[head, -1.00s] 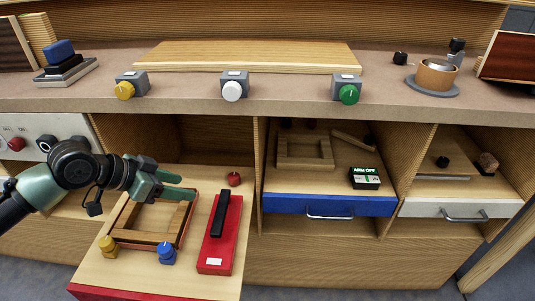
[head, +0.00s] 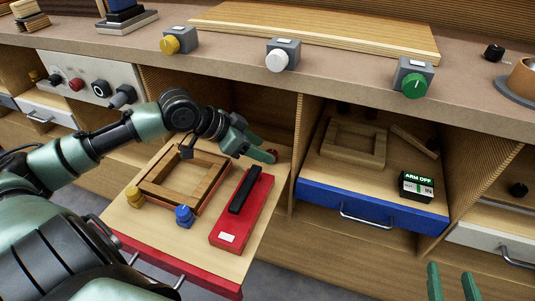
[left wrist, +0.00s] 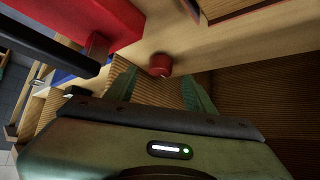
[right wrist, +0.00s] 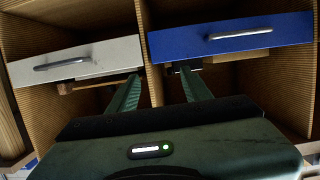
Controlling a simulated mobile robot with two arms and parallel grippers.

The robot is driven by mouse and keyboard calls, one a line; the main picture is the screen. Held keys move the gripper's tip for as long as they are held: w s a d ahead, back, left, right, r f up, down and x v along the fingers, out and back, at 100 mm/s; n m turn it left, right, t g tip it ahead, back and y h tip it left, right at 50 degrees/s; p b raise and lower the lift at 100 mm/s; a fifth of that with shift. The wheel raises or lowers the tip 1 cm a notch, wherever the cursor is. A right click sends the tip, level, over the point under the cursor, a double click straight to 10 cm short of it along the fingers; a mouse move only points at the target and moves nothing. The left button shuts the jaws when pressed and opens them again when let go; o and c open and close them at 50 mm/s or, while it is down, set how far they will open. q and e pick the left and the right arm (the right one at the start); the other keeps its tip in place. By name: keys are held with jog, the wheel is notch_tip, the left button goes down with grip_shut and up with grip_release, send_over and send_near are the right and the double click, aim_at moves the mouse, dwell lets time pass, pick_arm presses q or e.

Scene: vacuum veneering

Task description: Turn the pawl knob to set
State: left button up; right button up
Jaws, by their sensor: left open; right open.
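No knob bears a readable pawl label. A small red knob (head: 273,153) stands at the back of the pulled-out red-fronted drawer (head: 258,203), partly hidden by my left gripper (head: 266,152) in the head view. In the left wrist view the red knob (left wrist: 160,64) lies ahead, between and beyond the open fingers (left wrist: 160,82); no contact is evident. A yellow knob (head: 134,197) and a blue knob (head: 185,215) stand at the front of the wooden frame (head: 160,199). My right gripper (head: 450,270) is open and empty, low at the right, facing drawer fronts in its wrist view.
A red block with a black bar (head: 246,190) lies beside the frame. A blue drawer (head: 372,205) holds a box reading ARM OFF (head: 416,187). Yellow, white (head: 277,60) and green knobs line the counter edge (head: 340,95) above.

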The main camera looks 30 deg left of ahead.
pick_arm(q)
jog(key=shift+b+x, duration=0.3)
jog(key=shift+x, duration=1.25)
pick_arm(e)
jog(key=shift+w+a+r+t+y, duration=0.2)
jog(key=shift+r+t, duration=0.25)
jog(key=shift+r, duration=0.25)
jog(key=shift+w+a+r+t+y, duration=0.15)
jog(key=shift+r+t, duration=0.25)
jog(key=shift+r, duration=0.35)
jog(key=shift+w+a+r+t+y, duration=0.1)
jog(key=shift+w+r+t, duration=0.1)
jog(key=shift+r+t, duration=0.4)
jog(key=shift+r, duration=0.1)
pick_arm(q)
grip_shut()
